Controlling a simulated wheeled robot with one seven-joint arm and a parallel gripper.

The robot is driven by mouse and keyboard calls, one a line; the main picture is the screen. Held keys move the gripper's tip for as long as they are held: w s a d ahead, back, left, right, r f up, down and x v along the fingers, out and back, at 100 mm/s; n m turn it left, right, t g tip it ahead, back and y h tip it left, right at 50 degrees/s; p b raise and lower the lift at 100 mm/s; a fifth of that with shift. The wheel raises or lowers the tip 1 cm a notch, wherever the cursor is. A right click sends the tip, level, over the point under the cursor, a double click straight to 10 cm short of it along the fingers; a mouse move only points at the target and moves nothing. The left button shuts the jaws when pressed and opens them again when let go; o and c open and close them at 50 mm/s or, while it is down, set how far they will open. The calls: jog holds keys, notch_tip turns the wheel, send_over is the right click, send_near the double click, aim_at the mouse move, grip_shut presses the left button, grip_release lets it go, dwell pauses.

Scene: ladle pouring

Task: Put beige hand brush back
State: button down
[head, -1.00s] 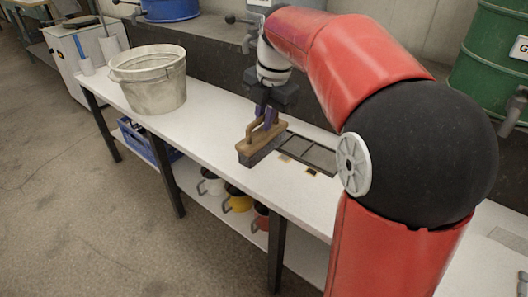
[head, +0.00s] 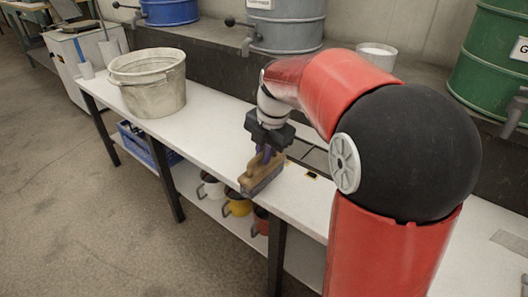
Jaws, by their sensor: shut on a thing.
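The beige hand brush (head: 260,172) has a tan wooden body with a handle and grey bristles pointing down. My gripper (head: 264,156) is shut on its handle from above. The brush is at the front edge of the white table (head: 220,140), beside the dark rack (head: 310,157). I cannot tell whether the bristles touch the table. My red and black arm hides part of the rack and the table on the right.
A whitish bucket (head: 148,85) stands on the table's left part. A white container (head: 377,55) shows behind my arm. Mugs, one yellow (head: 238,204), and a blue crate (head: 140,140) sit on the lower shelf. Blue, grey and green drums (head: 492,60) stand behind. The table between bucket and brush is clear.

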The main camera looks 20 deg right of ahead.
aim_at(271, 167)
jog(key=c, duration=1.5)
grip_release()
jog(key=shift+f, duration=0.1)
jog(key=shift+o, duration=0.2)
notch_tip(271, 167, up, 11)
jog(key=s+d+p, duration=0.1)
jog(key=s, duration=0.1)
jog(key=s+f+m+t, duration=0.2)
jog(key=s+f+m, duration=0.2)
jog(key=s+m, duration=0.6)
jog(key=s+a+f+m+t+h, duration=0.1)
jog(key=s+f+m, duration=0.3)
jog(key=s+m, duration=0.6)
jog(key=m, duration=0.5)
jog(key=shift+s+a+f+t, duration=0.2)
jog(key=shift+f+t, duration=0.05)
jog(key=shift+t, duration=0.15)
